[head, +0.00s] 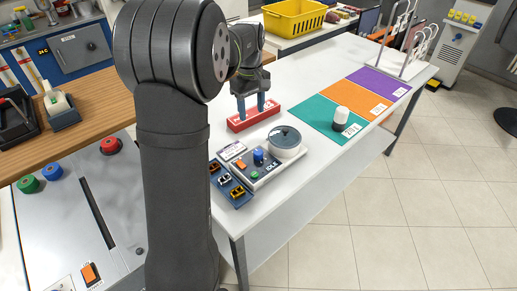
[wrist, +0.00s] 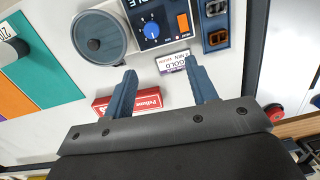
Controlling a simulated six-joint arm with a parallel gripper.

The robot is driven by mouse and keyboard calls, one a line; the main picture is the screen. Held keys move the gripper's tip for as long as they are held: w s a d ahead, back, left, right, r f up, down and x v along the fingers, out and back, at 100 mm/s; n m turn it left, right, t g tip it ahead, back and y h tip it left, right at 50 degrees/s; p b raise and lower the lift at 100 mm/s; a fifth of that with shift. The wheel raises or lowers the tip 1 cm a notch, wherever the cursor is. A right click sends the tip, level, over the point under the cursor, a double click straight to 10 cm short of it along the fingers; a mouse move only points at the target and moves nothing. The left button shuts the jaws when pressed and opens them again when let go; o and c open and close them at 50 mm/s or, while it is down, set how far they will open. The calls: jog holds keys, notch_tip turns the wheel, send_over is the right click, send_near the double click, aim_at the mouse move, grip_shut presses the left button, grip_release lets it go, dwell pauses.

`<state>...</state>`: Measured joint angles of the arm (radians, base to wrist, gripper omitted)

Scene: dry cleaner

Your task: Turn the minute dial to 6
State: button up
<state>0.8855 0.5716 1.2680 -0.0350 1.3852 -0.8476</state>
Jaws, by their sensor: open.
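The minute dial is a blue knob (head: 258,157) on a small grey control box on the white table. It also shows at the top of the wrist view (wrist: 151,28), with a pale pointer and scale marks around it; the pointed-to number is too small to read. My gripper (head: 252,106) is open, fingers down, behind the control box and above a red box (head: 238,125). In the wrist view, my open fingers (wrist: 160,76) have nothing between them, and the knob lies beyond them, apart. A label card (wrist: 172,62) reading "1 MIN" and "GOLD" lies near the fingertips.
An orange switch (wrist: 183,22) sits beside the knob. A round pot with a dark lid (head: 285,141) stands right of it, and a blue tray of connectors (head: 229,185) to the left. A white-and-black cylinder (head: 341,118) stands on a teal mat (head: 312,112).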

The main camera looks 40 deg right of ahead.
jog(key=s+d+n, duration=0.2)
send_near(258, 151)
jog(key=shift+n+t, duration=0.3)
jog(key=shift+t, duration=0.1)
jog(key=f, duration=0.5)
jog(key=s+f, duration=0.1)
jog(key=f, duration=0.2)
jog(key=shift+a+f, duration=0.15)
jog(key=shift+f, duration=0.2)
jog(key=c, duration=1)
